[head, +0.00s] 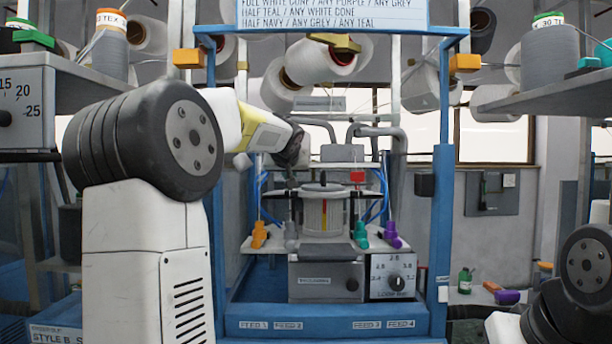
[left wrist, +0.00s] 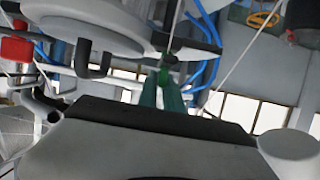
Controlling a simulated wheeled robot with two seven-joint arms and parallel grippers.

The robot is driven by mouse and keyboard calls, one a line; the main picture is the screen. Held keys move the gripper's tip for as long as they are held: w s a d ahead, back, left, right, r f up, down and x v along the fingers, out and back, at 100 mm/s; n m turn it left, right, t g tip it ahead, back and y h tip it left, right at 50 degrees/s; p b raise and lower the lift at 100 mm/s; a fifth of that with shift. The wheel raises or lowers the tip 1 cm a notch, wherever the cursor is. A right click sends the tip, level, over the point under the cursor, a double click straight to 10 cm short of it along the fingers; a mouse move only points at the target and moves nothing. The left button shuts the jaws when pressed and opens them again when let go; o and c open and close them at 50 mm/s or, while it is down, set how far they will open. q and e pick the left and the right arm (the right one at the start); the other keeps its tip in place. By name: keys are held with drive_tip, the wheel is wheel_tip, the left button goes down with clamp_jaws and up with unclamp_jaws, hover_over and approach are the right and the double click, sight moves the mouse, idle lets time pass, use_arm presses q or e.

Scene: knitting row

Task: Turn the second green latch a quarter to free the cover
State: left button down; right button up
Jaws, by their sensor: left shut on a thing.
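My left arm reaches in from the left in the head view to the knitting machine (head: 327,213). Its dark left gripper (head: 290,152) is at the upper left of the machine's round head, and its fingertips are hard to make out there. In the left wrist view the two teal fingers (left wrist: 162,88) are closed together on a small green latch (left wrist: 163,75) at the edge of the pale round cover (left wrist: 95,22). The latch's exact angle is too small to tell. My right gripper is outside the view; only dark links of the right arm show at lower right.
A red block (head: 357,177) sits at the machine's upper right. Orange (head: 259,235), teal (head: 361,234) and purple (head: 391,234) pieces stand around its base. Blue frame posts (head: 442,200) flank it. Yarn cones (head: 549,55) stand on side shelves. Thin yarns run near the gripper.

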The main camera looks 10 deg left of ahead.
use_arm(q)
drive_tip(key=shift+f, duration=0.1)
drive_tip(key=c, duration=1.5)
unclamp_jaws()
drive_tip(key=v, duration=0.8)
drive_tip(key=shift+d, duration=0.1)
